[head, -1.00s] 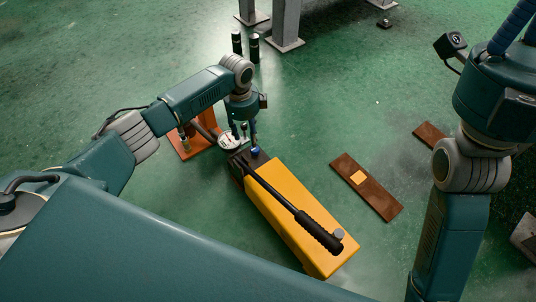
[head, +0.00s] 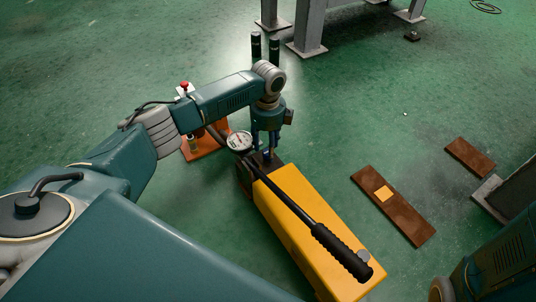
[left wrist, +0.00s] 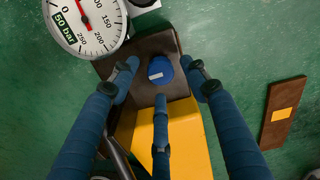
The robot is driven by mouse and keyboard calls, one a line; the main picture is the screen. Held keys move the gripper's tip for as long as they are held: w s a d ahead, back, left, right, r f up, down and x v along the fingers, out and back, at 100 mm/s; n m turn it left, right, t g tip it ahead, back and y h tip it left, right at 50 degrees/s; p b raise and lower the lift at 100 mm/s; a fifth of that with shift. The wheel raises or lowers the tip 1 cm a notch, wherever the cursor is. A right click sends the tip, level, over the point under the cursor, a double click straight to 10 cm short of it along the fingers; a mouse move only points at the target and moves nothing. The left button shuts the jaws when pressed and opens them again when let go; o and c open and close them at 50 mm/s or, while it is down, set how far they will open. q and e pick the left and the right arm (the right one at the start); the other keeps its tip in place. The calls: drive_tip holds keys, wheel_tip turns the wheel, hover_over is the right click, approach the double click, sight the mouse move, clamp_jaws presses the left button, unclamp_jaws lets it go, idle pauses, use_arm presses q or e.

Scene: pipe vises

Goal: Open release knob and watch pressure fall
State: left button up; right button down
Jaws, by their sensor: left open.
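A yellow hand pump (head: 310,235) with a long black lever (head: 315,225) lies on the floor. A dial gauge (head: 239,142) stands at its far end; in the left wrist view the gauge (left wrist: 88,25) carries a green "50 bar" label, and its red needle points up near the frame's top edge. The blue release knob (left wrist: 160,70) sits on the dark end block (left wrist: 150,48) of the pump. My left gripper (head: 268,154) is over that block. In the left wrist view its fingers (left wrist: 161,80) are open and spread around the knob, with no clear contact.
An orange stand (head: 205,146) with a small cylinder is left of the gauge. Two black posts (head: 265,46) and grey metal legs (head: 307,35) stand behind. Brown plates (head: 400,210) lie to the right. The green floor between is clear.

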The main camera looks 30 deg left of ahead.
use_arm(q)
drive_tip(key=shift+f, duration=0.7)
